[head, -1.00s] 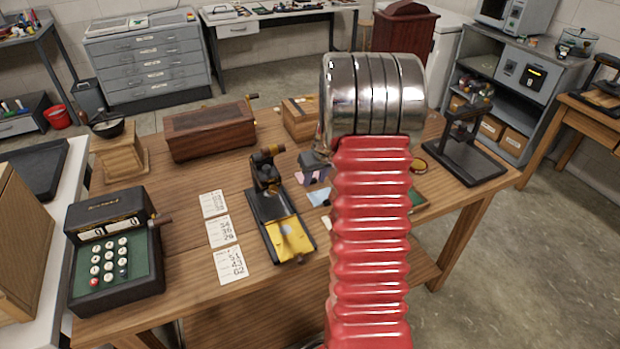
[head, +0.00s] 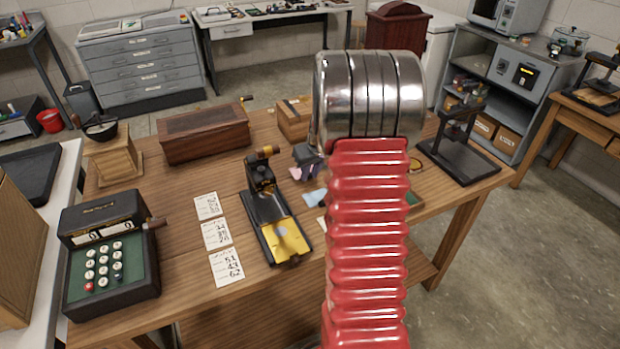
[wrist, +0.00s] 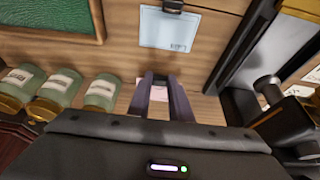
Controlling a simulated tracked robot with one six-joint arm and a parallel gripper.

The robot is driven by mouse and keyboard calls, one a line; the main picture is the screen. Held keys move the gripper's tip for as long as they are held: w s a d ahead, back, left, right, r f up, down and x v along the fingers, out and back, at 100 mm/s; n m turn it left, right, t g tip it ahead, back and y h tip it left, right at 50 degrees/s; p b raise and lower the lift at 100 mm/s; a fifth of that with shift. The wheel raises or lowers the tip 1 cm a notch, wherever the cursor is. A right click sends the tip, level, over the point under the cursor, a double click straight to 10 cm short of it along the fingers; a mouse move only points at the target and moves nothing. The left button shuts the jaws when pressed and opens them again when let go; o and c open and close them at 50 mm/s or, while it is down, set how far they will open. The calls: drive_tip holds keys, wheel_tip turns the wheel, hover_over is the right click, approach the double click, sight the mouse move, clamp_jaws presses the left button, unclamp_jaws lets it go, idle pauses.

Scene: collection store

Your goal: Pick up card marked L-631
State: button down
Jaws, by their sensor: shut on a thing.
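A small pink card (wrist: 158,96) lies between the two dark fingers of my gripper (wrist: 162,80) in the wrist view. The fingers are shut on it and cover part of it. The pink card also shows in the head view (head: 296,173), beside my arm. No mark on it can be read. A pale blue card (wrist: 168,28) with a dark clip at its edge lies just beyond the fingertips, apart from them. It also shows in the head view (head: 314,197). I cannot make out L-631 on any card.
Several labelled jars (wrist: 62,92) stand left of my gripper. A black device with a yellow plate (head: 286,238) stands on the table. Several white number cards (head: 226,267) and a keyed register (head: 110,250) are farther left. A wooden box (head: 205,135) is behind.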

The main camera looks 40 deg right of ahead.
wheel_tip(320, 180, up, 8)
drive_tip(key=shift+f, duration=0.25)
idle(0.5)
